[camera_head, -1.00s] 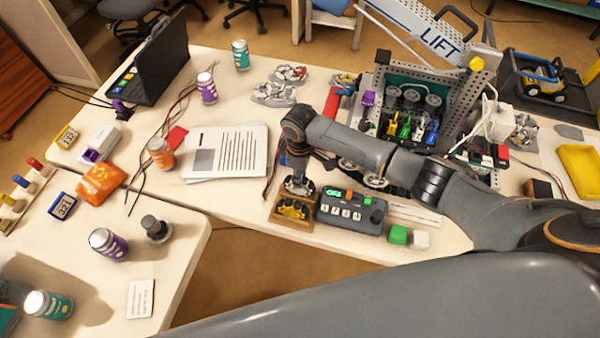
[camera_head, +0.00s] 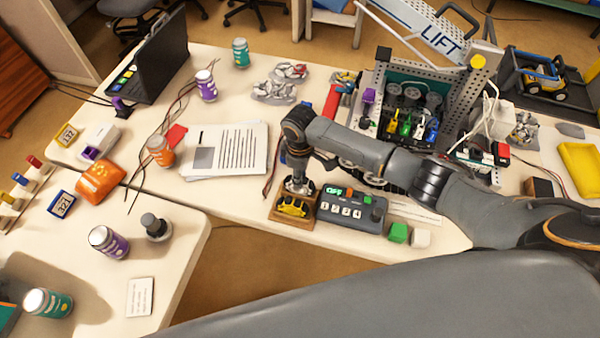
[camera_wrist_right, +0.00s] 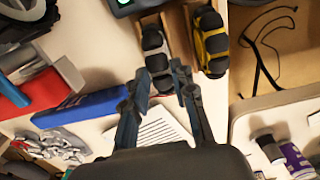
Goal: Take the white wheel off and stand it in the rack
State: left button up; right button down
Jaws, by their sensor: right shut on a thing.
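My right gripper (camera_head: 299,186) points down over the small wooden rack (camera_head: 277,213) at the table's front edge. In the right wrist view the gripper (camera_wrist_right: 163,74) is shut on the white wheel (camera_wrist_right: 154,42), which shows pale grey and black rollers. The wheel is upright, at the rack slot beside a yellow wheel (camera_wrist_right: 211,42). I cannot tell whether it touches the slot's bottom. The yellow wheel (camera_head: 292,208) stands in the rack's front slot in the head view. The gripper hides much of the white wheel there. My left gripper is not in view.
A grey control box (camera_head: 350,208) reading OFF stands right beside the rack, with green (camera_head: 397,232) and white (camera_head: 421,238) blocks further right. A metal frame (camera_head: 455,85) with cables stands behind my right arm. Papers (camera_head: 226,150) lie left.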

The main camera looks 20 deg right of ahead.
jog(key=shift+f, duration=0.1)
jog(key=c, duration=1)
grip_release()
notch_tip(320, 180, up, 5)
jog(key=p, duration=0.5)
jog(key=shift+f, duration=0.15)
jog(key=shift+r+p, duration=0.95)
jog(key=shift+r, duration=0.2)
